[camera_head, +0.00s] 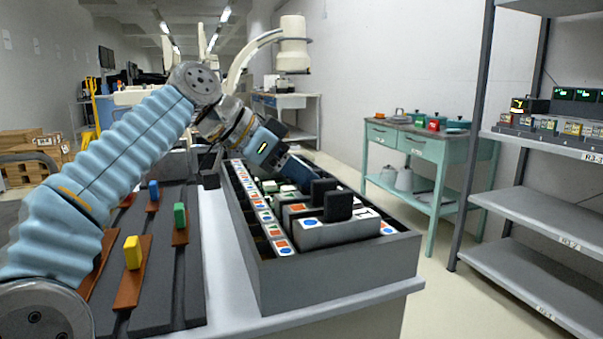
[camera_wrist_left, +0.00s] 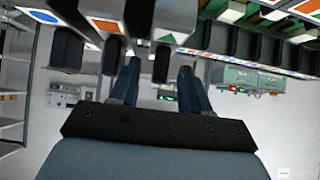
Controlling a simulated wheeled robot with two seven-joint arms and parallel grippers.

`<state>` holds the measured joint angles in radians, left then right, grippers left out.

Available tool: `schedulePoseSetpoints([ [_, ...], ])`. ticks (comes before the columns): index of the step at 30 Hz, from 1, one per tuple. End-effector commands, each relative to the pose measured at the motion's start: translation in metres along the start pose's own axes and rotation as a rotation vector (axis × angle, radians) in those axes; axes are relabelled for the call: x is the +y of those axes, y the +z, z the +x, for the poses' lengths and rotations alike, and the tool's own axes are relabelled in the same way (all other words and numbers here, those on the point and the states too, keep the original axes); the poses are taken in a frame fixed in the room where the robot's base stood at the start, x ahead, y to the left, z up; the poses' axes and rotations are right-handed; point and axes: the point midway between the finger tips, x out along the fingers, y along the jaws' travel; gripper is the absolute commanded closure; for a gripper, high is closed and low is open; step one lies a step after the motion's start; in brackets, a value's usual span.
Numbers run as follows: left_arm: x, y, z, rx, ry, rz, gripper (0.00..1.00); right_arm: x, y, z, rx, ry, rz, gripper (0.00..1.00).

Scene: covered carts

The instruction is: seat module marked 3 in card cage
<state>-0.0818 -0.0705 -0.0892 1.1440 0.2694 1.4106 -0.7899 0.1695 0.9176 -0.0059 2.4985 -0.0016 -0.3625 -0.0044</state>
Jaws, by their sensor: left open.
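The card cage (camera_head: 335,274) is a long grey open box on a cart, with rows of modules and white strips bearing coloured shapes. A grey module (camera_head: 325,236) with a black handle (camera_head: 338,207) sits at its near end, and another black handle (camera_head: 323,187) stands just behind. I cannot make out a 3 on any module. My left gripper (camera_head: 300,178) is over the cage, tilted down, just behind these handles. In the left wrist view my left gripper (camera_wrist_left: 158,78) is open, with a black handle (camera_wrist_left: 162,63) showing between its fingers; contact is unclear. My right gripper is out of view.
Left of the cage, a dark slotted panel carries brown plates with yellow (camera_head: 132,252), green (camera_head: 180,216) and blue (camera_head: 154,190) blocks. A teal table (camera_head: 405,142) stands behind at right. Grey shelving (camera_head: 520,208) stands at far right, with floor between.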

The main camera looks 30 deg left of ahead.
Motion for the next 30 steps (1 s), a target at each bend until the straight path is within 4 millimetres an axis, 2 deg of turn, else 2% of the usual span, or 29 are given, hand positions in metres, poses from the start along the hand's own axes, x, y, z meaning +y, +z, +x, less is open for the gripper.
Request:
schedulePoseSetpoints([
  [9, -0.001, -0.004, -0.075, 0.003, -0.005, -0.001, 0.53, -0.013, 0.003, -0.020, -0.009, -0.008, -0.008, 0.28],
  [15, 0.000, -0.003, -0.115, 0.002, -0.004, -0.001, 0.53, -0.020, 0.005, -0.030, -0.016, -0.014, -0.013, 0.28],
  [21, 0.000, -0.001, -0.132, 0.002, -0.001, 0.000, 0.53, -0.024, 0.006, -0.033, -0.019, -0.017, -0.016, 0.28],
  [30, 0.000, 0.000, -0.133, 0.002, -0.001, 0.001, 0.53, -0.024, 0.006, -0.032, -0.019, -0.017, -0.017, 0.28],
])
